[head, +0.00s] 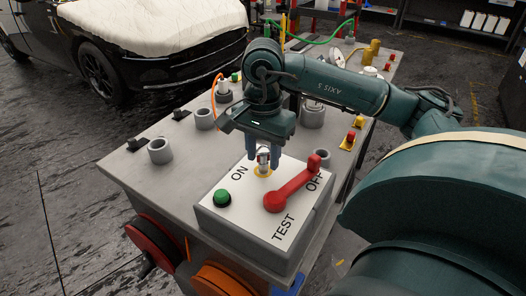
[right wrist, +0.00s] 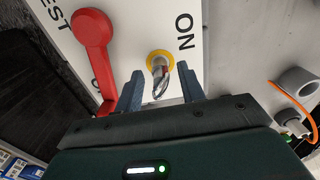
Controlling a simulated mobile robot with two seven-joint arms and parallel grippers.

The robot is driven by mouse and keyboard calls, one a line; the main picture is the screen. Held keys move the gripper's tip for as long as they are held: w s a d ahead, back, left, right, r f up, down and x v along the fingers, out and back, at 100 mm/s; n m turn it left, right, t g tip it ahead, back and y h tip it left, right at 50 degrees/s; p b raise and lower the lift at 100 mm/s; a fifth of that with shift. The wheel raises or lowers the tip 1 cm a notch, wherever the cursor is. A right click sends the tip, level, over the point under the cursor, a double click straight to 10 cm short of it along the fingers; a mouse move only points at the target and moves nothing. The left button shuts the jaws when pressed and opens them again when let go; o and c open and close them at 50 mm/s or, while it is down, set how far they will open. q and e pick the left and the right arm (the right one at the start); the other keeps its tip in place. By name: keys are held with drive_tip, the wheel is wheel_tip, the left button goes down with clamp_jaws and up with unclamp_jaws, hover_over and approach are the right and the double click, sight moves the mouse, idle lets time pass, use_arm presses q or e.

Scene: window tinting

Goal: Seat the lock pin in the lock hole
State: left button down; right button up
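The lock pin (head: 263,157) is a small silver metal pin. It stands at the yellow-ringed lock hole (head: 263,171) on the white top of a switch box. In the right wrist view, the pin (right wrist: 159,72) rises from the yellow ring (right wrist: 152,56); how deep it sits cannot be told. My right gripper (head: 264,152) is above the box with its fingers down on both sides of the pin. In the right wrist view, the fingers (right wrist: 161,90) are apart, with a gap on each side of the pin. My left gripper is not in view.
A red lever (head: 292,185) lies beside the hole, pointing toward OFF. A green button (head: 222,197) is near ON. Grey cylindrical sockets (head: 160,151) and other fittings stand on the grey bench (head: 135,175). A car is behind at the left.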

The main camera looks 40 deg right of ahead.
wheel_tip(320, 180, up, 12)
drive_tip(key=p, duration=0.3)
drive_tip(key=shift+r, duration=0.2)
idle(0.7)
